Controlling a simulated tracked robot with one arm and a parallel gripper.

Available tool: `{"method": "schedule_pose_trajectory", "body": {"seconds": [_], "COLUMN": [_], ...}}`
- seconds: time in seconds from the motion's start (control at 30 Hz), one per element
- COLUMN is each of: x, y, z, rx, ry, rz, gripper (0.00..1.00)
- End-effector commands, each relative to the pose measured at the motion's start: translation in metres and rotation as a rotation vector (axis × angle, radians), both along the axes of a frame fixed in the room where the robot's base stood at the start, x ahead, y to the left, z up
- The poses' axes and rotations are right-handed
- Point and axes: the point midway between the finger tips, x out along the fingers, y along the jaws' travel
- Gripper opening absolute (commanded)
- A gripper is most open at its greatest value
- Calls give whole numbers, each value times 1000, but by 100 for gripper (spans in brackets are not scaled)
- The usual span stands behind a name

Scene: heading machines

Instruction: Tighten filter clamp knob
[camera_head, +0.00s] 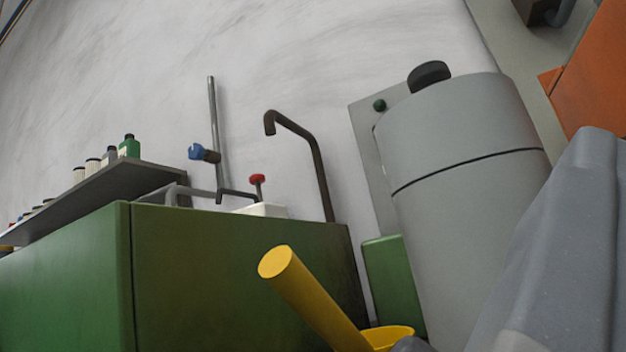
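A large grey cylinder (450,170), which looks like the filter housing, stands tilted in the picture at the right, with a dark seam around it. A black round knob (429,75) sits on its top edge and looks like the clamp knob. I cannot tell how tight it is. A smaller dark green knob (379,105) is on the grey plate behind the cylinder. No gripper fingers can be made out, and nothing touches the black knob.
A green cabinet (230,270) with a dark bent pipe (309,150) and a red-topped valve (257,180) fills the left. A shelf (90,200) holds small bottles. A yellow cylinder (305,295) rises in front. A grey shape (570,260) blocks the lower right.

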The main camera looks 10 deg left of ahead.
Motion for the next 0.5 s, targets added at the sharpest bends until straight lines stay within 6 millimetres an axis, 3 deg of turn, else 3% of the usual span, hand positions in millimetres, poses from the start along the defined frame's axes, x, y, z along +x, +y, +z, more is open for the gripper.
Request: {"method": "schedule_pose_trajectory", "body": {"seconds": [0.2, 0.5], "x": [-21, -31], "y": [27, 35], "z": [2, 3], "rx": [-3, 1], "ry": [2, 2], "rz": [4, 0], "gripper": [57, 57]}}
